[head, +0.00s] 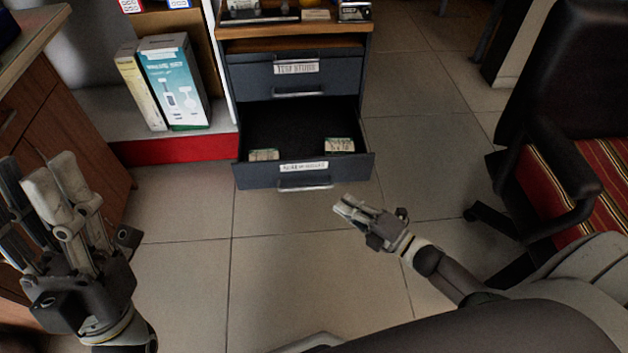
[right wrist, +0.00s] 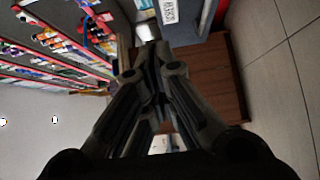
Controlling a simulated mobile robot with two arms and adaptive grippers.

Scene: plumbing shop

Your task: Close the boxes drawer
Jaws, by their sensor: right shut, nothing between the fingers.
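The boxes drawer (head: 257,179) is the bottom drawer of a dark grey cabinet (head: 346,113) in the head view. It stands pulled out, with a labelled front, a metal handle and two small boxes (head: 340,145) inside. My right gripper (head: 345,205) is shut and empty, just in front of the drawer's right side, apart from it as far as I can tell. In the right wrist view its fingers (right wrist: 152,50) are together. My left gripper (head: 42,172) is at the lower left, away from the drawer; its fingers point up and its opening is unclear.
A shelf with boxed goods (head: 176,82) stands left of the cabinet, above a red base strip (head: 180,149). A wooden counter (head: 66,128) is at the far left. A black chair with a striped seat (head: 590,185) is at the right. Tiled floor (head: 280,265) in front is clear.

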